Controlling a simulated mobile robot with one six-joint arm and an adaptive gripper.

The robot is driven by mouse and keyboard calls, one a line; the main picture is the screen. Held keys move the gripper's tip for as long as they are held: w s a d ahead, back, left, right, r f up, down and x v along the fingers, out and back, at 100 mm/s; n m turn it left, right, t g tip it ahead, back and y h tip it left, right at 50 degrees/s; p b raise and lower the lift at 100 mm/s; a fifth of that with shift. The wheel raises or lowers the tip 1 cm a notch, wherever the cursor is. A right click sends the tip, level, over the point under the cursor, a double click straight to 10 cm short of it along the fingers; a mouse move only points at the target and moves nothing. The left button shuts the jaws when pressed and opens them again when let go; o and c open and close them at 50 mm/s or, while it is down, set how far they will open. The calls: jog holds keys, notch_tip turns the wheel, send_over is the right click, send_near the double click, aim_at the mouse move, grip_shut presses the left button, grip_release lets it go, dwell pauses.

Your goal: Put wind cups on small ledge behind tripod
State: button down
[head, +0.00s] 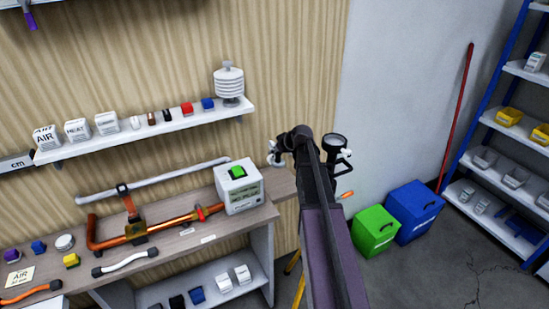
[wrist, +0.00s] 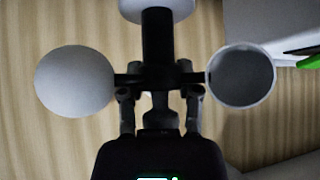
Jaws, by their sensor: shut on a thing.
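The wind cups (wrist: 75,82) are shut in my gripper (wrist: 160,95), whose two fingers close around the dark hub. In the wrist view, one pale cup is at left, an open hollow cup at right and a third partly cut off at the top. In the head view, the wind cups (head: 335,141) show at both sides of my arm's end, held in the air in front of the wall. Yellow legs (head: 292,262), perhaps of the tripod, show low beside my arm. My arm hides most of that area, and I cannot make out the small ledge for certain.
A white wall shelf (head: 150,131) at left holds small boxes and a louvred white sensor (head: 229,84). Below is a workbench (head: 180,258) with copper pipe and a white meter (head: 239,186). Green (head: 375,231) and blue (head: 415,210) bins stand on the floor at right.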

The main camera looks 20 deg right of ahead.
jog(key=shift+f+b, duration=0.3)
jog(key=shift+f, duration=0.3)
jog(key=shift+f, duration=0.1)
jog(key=b, duration=0.8)
send_over(276, 181)
jog(key=shift+w+f, duration=0.1)
jog(key=shift+f, duration=3.65)
jog(key=shift+f+b, duration=0.4)
jog(key=shift+f, duration=0.2)
jog(key=shift+c, duration=1.2)
grip_release()
